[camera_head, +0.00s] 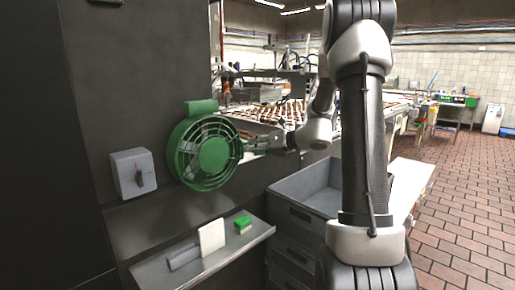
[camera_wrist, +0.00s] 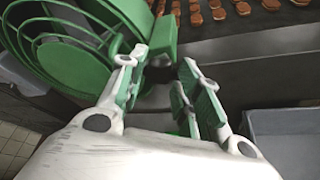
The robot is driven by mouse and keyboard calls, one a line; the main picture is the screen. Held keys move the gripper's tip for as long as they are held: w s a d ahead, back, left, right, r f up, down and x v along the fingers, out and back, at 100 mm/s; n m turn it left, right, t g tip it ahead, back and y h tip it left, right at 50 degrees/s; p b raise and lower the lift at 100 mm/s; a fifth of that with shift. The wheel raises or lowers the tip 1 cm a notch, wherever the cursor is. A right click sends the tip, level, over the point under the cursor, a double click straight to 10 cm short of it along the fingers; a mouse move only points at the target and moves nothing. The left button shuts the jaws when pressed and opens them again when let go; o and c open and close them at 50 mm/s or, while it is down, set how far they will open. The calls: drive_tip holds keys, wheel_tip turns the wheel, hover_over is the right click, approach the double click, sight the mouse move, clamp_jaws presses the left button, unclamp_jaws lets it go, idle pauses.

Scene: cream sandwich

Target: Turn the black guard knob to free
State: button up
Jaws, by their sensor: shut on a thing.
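The green round fan guard (camera_head: 205,152) is mounted on the dark wall in the head view, and its bars (camera_wrist: 70,35) fill the upper left of the wrist view. My gripper (camera_head: 250,147) reaches it from the right, at the guard's right edge. In the wrist view my gripper (camera_wrist: 164,60) has its two fingers on either side of a small dark part, the black guard knob (camera_wrist: 158,73), beside a green upright piece. The fingers are shut on it and hide much of it. The knob's exact angle cannot be told.
A grey switch box (camera_head: 130,170) with a black handle is on the wall left of the guard. Grey crates (camera_head: 300,218) stand below my arm. A conveyor with round biscuits lies behind.

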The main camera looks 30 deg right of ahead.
drive_tip(key=n+h, duration=0.1)
drive_tip(key=n, duration=0.1)
drive_tip(key=shift+a+r+n+h, duration=0.1)
drive_tip(key=shift+a+n+h, duration=0.1)
drive_tip(key=shift+n+h, duration=0.15)
drive_tip(key=n+h, duration=0.2)
drive_tip(key=shift+s+a+n+t, duration=0.1)
drive_tip(key=shift+n+t, duration=0.25)
drive_tip(key=shift+t, duration=0.05)
idle(0.3)
drive_tip(key=o, duration=1)
drive_tip(key=shift+o, duration=0.2)
drive_tip(key=v, duration=0.8)
